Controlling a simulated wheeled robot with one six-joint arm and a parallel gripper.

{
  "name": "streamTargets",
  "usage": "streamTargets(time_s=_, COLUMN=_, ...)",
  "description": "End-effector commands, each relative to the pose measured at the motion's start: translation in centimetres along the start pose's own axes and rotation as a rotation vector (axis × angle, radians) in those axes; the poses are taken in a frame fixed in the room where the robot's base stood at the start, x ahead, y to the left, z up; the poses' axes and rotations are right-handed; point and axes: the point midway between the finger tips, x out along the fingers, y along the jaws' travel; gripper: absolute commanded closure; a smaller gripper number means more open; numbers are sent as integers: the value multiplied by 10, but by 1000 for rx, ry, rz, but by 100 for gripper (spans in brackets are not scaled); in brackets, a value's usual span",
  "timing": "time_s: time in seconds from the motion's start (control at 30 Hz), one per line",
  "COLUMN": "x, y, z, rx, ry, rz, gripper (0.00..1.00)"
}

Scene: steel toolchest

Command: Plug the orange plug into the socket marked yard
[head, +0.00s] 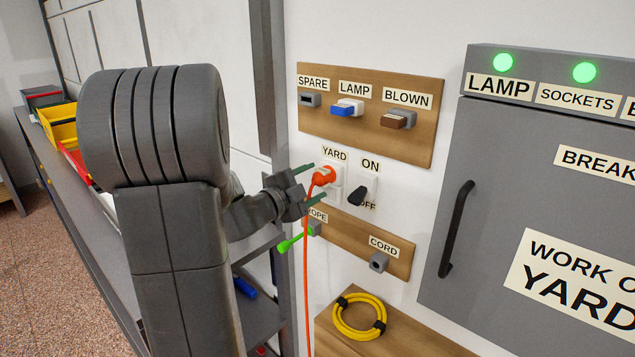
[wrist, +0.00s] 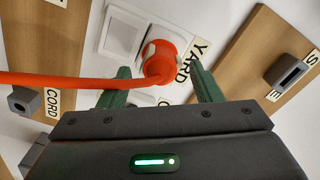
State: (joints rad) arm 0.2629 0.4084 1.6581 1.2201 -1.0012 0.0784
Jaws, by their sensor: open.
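The orange plug (head: 324,176) sits at the white socket (head: 331,189) under the YARD label, against its face. It shows larger in the wrist view (wrist: 160,60), where its orange cord runs off to the left. In the head view the cord hangs straight down. My gripper (head: 313,183) is open, with one green finger above the plug and one below it. In the wrist view my gripper (wrist: 160,85) has its fingers on either side of the plug with gaps between. How deep the plug sits is hidden.
A black ON/OFF switch (head: 358,195) is just right of the socket. Above is a wooden board (head: 425,134) with SPARE, LAMP and BLOWN holders. A grey breaker cabinet (head: 490,170) stands right.

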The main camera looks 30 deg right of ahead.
Motion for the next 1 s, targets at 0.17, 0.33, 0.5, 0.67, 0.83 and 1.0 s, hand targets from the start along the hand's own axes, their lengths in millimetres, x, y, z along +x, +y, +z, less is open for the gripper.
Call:
streamTargets(time_s=0.17, x=-44, y=1, z=2, rx=2, ry=-4, rz=-3, gripper=41)
streamTargets(time_s=0.33, x=-78, y=0, z=2, rx=1, ry=-4, rz=-4, gripper=41)
streamTargets(time_s=0.5, x=-100, y=0, z=1, rx=1, ry=-2, rz=-3, gripper=41)
streamTargets(time_s=0.67, x=-110, y=0, z=0, rx=0, ry=0, rz=0, gripper=41)
streamTargets(time_s=0.83, x=-111, y=0, z=0, rx=0, ry=0, rz=0, gripper=41)
streamTargets(time_s=1.0, x=-111, y=0, z=0, rx=0, ry=0, rz=0, gripper=41)
